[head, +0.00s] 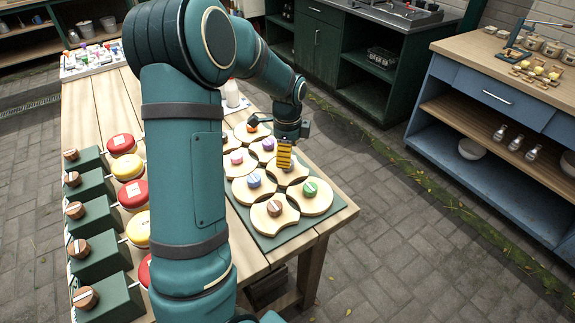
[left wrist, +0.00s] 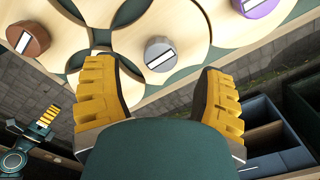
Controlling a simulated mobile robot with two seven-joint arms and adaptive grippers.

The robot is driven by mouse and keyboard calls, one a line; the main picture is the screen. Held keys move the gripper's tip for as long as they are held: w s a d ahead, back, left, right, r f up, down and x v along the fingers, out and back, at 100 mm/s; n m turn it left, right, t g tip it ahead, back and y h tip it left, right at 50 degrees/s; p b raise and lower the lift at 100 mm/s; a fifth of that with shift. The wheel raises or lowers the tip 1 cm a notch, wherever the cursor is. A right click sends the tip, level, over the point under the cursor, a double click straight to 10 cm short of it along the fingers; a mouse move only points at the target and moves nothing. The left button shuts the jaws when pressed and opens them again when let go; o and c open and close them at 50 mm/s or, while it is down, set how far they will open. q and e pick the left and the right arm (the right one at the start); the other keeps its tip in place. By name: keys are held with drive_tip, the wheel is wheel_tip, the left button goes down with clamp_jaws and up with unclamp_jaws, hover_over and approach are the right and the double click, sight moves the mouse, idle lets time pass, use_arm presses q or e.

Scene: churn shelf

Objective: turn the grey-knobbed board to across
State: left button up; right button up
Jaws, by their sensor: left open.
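The grey knob (left wrist: 160,54) with a slanted white bar sits on its pale wooden board (left wrist: 165,30) in the left wrist view. My left gripper (left wrist: 160,72) is open, its yellow fingers on either side of the knob's near side, with no visible grip. In the head view my left gripper (head: 285,156) is over the board cluster and hides the grey knob; part of the board (head: 298,174) shows beside it. What seems to be my right gripper (left wrist: 47,116) shows small at the lower left of the left wrist view; its opening is unclear.
Neighbouring boards carry a green knob (head: 310,188), a brown knob (head: 274,208), a blue knob (head: 254,180) and a purple knob (head: 268,144), close around on a green mat (head: 270,241). Green blocks (head: 103,257) with red and yellow discs stand left on the table.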

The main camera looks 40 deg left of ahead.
use_arm(q)
drive_tip(key=shift+f+b, duration=0.35)
drive_tip(key=shift+f, duration=1.7)
drive_tip(key=shift+o, duration=0.2)
clamp_jaws()
